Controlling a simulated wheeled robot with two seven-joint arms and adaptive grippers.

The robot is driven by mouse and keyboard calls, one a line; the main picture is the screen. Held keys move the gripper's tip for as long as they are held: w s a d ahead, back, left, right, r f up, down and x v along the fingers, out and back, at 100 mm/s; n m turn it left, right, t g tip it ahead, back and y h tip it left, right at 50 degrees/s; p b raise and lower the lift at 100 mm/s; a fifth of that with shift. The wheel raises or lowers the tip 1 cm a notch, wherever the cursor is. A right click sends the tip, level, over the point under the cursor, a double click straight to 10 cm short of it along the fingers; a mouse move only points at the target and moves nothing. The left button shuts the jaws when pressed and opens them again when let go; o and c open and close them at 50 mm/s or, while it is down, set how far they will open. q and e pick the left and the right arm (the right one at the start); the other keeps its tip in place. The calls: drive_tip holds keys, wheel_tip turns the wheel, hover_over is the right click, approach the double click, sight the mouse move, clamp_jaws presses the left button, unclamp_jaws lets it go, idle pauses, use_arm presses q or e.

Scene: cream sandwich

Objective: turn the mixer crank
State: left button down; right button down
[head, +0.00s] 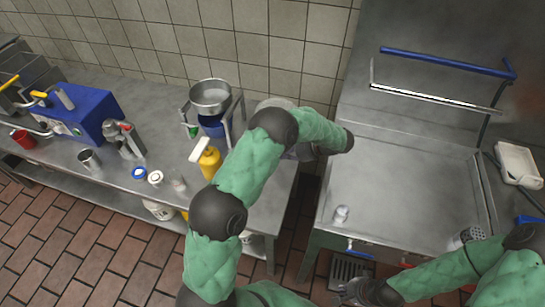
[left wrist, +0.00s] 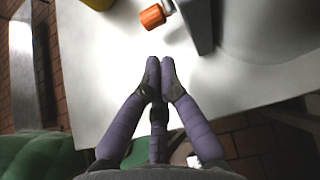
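In the left wrist view, an orange knob (left wrist: 152,16) on a grey metal part (left wrist: 196,22) stands beyond my left fingertips, apart from them. These look like the mixer crank and part of the mixer. My left gripper (left wrist: 160,62) is shut and empty over the pale counter. In the head view, my left arm hides most of the mixer; a grey rounded rim (head: 274,103) shows behind it. My left gripper is hard to make out there. My right gripper (head: 352,288) is low at the front of the right-hand station; its fingers are too dark to read.
A yellow bottle (head: 210,162) stands just left of my left arm. A metal bowl on a stand (head: 210,97) and a blue machine (head: 78,115) are farther left. A salt-shaker-like item (head: 341,215) sits on the steel griddle station (head: 400,190), whose surface is mostly clear.

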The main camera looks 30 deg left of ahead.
use_arm(q)
drive_tip(key=w+d+r+h+p, duration=0.1)
drive_tip(key=d+r+p, duration=0.25)
drive_tip(key=d, duration=0.25)
drive_tip(key=x, duration=0.3)
drive_tip(key=b+x, duration=0.1)
drive_tip(key=x, duration=0.3)
drive_tip(key=b+x, duration=0.1)
drive_tip(key=x, duration=0.2)
drive_tip(key=shift+w+f, duration=0.3)
drive_tip(key=shift+f, duration=0.15)
drive_tip(key=shift+s+a+b, duration=0.25)
drive_tip(key=shift+a+b, duration=0.2)
drive_tip(key=shift+a, duration=0.75)
drive_tip(key=shift+s+a+r+t, duration=0.1)
drive_tip(key=shift+s+a+t, duration=0.15)
drive_tip(key=shift+a, duration=0.5)
